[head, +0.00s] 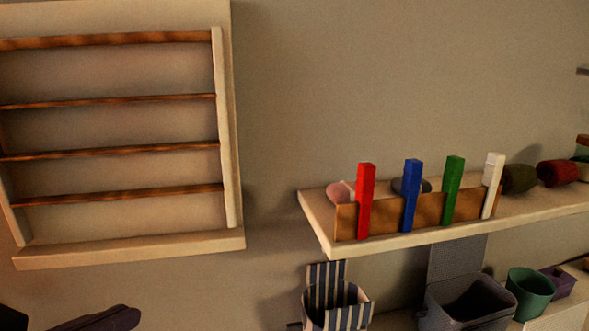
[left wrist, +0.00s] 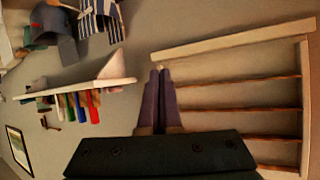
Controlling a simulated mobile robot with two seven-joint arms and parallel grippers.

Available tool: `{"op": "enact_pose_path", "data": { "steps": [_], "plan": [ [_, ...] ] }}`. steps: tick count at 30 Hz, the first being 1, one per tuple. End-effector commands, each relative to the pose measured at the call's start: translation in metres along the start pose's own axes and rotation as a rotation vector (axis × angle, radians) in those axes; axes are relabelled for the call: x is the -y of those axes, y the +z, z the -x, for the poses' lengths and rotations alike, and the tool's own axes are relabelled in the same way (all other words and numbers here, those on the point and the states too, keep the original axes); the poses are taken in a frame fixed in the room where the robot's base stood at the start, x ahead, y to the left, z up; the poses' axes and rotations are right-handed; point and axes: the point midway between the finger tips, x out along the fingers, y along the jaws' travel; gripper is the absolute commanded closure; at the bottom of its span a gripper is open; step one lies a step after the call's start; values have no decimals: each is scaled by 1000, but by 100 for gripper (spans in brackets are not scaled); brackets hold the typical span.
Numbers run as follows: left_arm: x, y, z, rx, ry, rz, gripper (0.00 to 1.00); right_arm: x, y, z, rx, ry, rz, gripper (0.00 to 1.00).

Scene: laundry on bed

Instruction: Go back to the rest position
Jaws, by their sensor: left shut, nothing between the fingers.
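My left gripper (left wrist: 160,72) shows in the left wrist view with its two purple-grey fingers together and nothing between them. It is in front of the wall, beside the wooden wall rack. My right gripper is in neither view.
A wall rack (head: 232,130) with several wooden bars hangs at the left. A shelf (head: 325,235) at the right bears red (head: 366,200), blue (head: 412,195), green (head: 453,190) and white (head: 492,185) posts. Below are a striped bin (head: 337,295), a grey bin (head: 470,300) and a green pot (head: 530,292).

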Motion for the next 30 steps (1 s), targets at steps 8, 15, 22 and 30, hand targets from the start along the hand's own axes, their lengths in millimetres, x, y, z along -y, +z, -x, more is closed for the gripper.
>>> {"op": "enact_pose_path", "data": {
  "steps": [8, 15, 22, 30],
  "plan": [
    [-14, 119, 79, 629, 11, 26, 100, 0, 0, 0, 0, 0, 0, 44],
    [-10, 79, 139, 775, -10, 39, 100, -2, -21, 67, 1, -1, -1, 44],
    [-6, -3, 182, 774, -9, 39, 100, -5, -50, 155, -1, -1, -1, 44],
    [0, -99, 233, 774, -8, 38, 100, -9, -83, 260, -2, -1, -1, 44]
  ]
}}
